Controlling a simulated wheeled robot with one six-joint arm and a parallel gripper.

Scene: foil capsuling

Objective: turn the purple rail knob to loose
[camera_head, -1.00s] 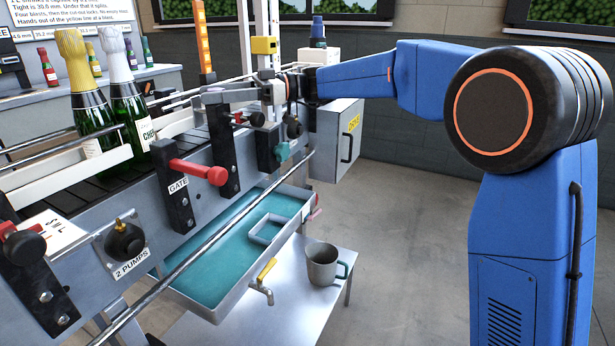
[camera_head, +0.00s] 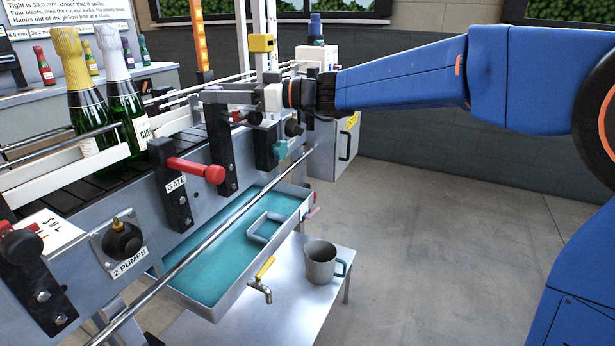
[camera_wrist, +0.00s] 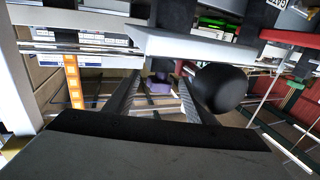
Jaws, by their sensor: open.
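A small purple knob (camera_wrist: 158,86) shows in the wrist view, between and beyond my two fingers. I cannot make out its pointer or setting. It cannot be picked out in the head view, where my gripper (camera_head: 212,94) covers part of the rail area. My gripper reaches left over the conveyor's front side, beside the black brackets. In the wrist view my gripper (camera_wrist: 161,82) is open, with a finger on each side of the purple knob in the picture. Nothing is held, and I cannot tell the remaining distance or any contact.
A black ball knob (camera_wrist: 220,88) sits close by my right finger. A red gate handle (camera_head: 200,170) and a black pump knob (camera_head: 124,241) stick out from the conveyor front. Two bottles (camera_head: 125,100) stand on the belt. A mug (camera_head: 320,263) stands on the lower table.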

